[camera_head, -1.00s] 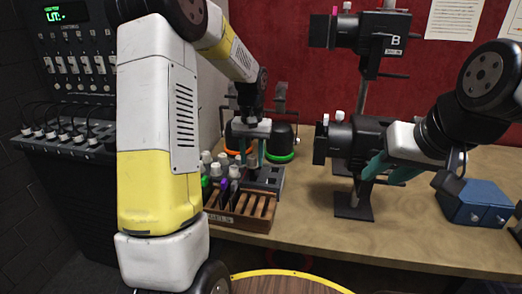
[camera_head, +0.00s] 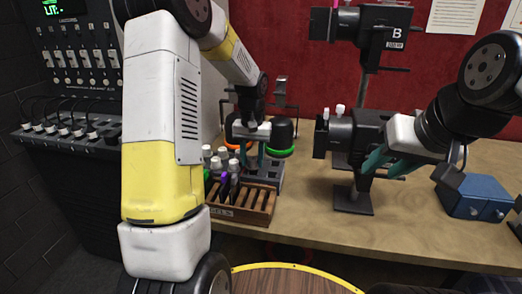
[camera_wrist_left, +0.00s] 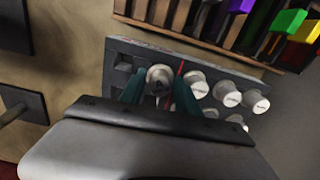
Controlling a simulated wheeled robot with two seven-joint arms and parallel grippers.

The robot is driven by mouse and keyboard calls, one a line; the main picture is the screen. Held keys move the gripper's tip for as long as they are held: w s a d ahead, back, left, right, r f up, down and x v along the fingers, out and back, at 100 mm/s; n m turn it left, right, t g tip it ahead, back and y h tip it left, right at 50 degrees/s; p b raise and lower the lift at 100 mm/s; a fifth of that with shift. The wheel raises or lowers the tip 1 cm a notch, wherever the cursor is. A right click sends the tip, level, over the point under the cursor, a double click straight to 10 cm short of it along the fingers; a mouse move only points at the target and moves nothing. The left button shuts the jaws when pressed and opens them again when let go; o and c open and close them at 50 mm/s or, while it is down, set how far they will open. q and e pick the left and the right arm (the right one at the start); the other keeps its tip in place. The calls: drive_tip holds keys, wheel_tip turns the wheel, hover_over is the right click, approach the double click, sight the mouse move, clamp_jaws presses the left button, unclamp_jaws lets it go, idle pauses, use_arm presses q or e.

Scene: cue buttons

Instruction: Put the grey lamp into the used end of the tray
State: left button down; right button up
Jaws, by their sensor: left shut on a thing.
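My left gripper (camera_head: 253,157) is shut on a grey lamp (camera_wrist_left: 160,76), seen end-on between the teal fingers in the left wrist view. The lamp is over or in the grey tray (camera_wrist_left: 119,52), left of a thin red line across it; I cannot tell if it is seated. Several similar lamps (camera_wrist_left: 195,84) stand in the tray on the other side of that line. In the head view my gripper and arm partly hide the tray (camera_head: 268,174).
A wooden slotted rack (camera_head: 250,206), with coloured pieces at its left end, stands in front of the tray. A blue box (camera_head: 474,197) is at the right. A second spotlight marked B (camera_head: 370,25) stands behind. The table front is clear right of the rack.

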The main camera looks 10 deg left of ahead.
use_arm(q)
drive_tip(key=shift+f, duration=0.95)
drive_tip(key=shift+f, duration=0.1)
drive_tip(key=c, duration=0.8)
unclamp_jaws()
wheel_tip(320, 180, up, 8)
drive_tip(key=shift+f, duration=0.1)
